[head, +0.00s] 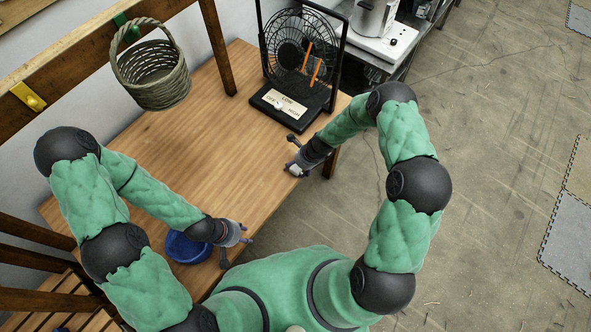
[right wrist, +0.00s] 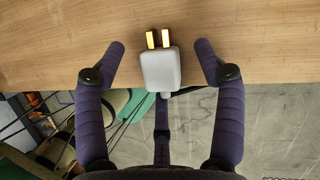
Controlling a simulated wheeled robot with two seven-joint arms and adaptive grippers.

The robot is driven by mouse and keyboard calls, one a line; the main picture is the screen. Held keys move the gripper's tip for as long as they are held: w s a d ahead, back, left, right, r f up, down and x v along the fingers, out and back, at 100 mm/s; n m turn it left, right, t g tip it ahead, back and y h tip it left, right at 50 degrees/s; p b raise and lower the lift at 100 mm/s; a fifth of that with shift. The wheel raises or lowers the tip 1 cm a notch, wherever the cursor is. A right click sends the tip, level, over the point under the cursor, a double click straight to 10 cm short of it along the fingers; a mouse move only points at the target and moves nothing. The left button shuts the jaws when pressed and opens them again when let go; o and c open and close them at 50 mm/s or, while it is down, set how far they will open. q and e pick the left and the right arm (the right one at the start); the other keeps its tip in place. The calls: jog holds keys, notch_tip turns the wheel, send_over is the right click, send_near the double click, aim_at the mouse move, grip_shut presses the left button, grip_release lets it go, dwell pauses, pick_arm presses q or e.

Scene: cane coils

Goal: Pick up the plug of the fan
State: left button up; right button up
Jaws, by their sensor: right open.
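The plug (right wrist: 161,70) is a pale grey-white block with brass-coloured prongs. In the right wrist view it sits at the table's edge, prongs toward the tabletop, with a short collar below it. My right gripper (right wrist: 161,62) is open, with one dark finger on each side of the plug and a gap on both sides. In the head view my right gripper (head: 293,156) is at the table's right edge. The black fan (head: 300,45) stands at the table's far right corner. My left gripper (head: 237,248) is apparently open and empty, near the front edge.
The wooden table (head: 190,150) is mostly clear in the middle. A blue bowl (head: 187,248) stands beside my left gripper. A wicker basket (head: 152,75) hangs at the back left. A metal counter with a white appliance (head: 385,40) stands beyond the fan.

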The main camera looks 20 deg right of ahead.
jog(key=shift+c, duration=0.2)
jog(key=c, duration=1.2)
jog(key=shift+o, duration=0.2)
